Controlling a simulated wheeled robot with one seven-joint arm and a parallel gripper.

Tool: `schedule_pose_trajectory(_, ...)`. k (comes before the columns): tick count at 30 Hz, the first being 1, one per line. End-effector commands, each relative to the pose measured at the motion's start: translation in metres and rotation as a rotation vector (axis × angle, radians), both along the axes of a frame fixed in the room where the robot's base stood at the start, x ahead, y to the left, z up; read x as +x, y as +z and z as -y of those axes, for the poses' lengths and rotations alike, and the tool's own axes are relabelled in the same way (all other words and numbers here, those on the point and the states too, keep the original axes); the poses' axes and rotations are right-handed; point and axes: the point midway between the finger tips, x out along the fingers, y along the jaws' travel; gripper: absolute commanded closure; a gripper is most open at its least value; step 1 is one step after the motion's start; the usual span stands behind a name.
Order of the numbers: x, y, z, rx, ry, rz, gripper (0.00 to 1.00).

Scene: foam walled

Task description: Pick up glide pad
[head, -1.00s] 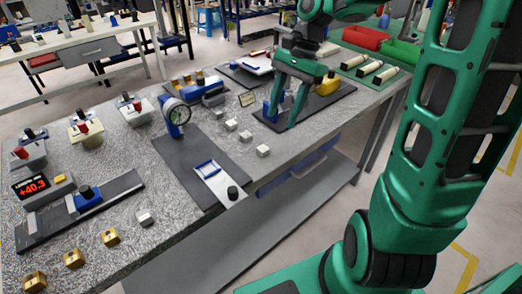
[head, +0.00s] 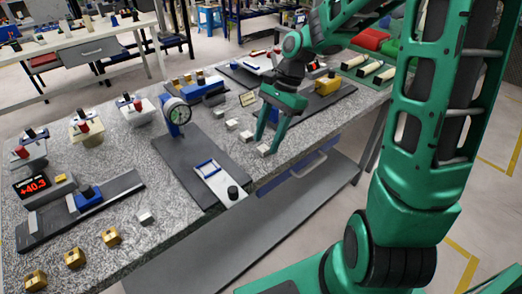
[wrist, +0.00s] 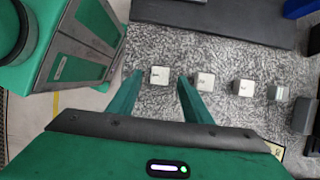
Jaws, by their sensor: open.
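No label marks a glide pad; the likely match is a small pale square block with a dark mark on top. The nearest such block (head: 263,149) ends a row on the speckled bench. It also shows in the wrist view (wrist: 159,76), between my fingertips in the picture. My gripper (head: 266,142) is open, pointing down at this end of the row, with nothing held. In the wrist view my gripper (wrist: 160,82) has a finger on each side of the block, with gaps. I cannot tell how far above the bench the fingertips are.
Other pale blocks (head: 246,136) continue the row, close by. A dark mat (head: 185,160) with a dial gauge (head: 177,114) lies left. A yellow part (head: 327,85) stands on a dark plate behind. The bench's front edge is near the block.

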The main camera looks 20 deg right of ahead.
Motion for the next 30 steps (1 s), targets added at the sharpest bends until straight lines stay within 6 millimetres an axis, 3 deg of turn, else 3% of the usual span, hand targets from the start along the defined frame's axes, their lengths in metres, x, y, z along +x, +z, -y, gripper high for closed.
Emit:
schedule_pose_trajectory(5,-0.002,-0.015,-0.006,0.0,0.0,0.0,0.55)
schedule_pose_trajectory(12,-0.002,-0.016,-0.007,-0.001,0.0,0.001,0.55)
schedule_pose_trajectory(18,-0.002,-0.016,-0.007,-0.001,0.0,0.001,0.99)
schedule_pose_trajectory(30,-0.002,-0.012,-0.006,-0.001,-0.001,0.003,0.99)
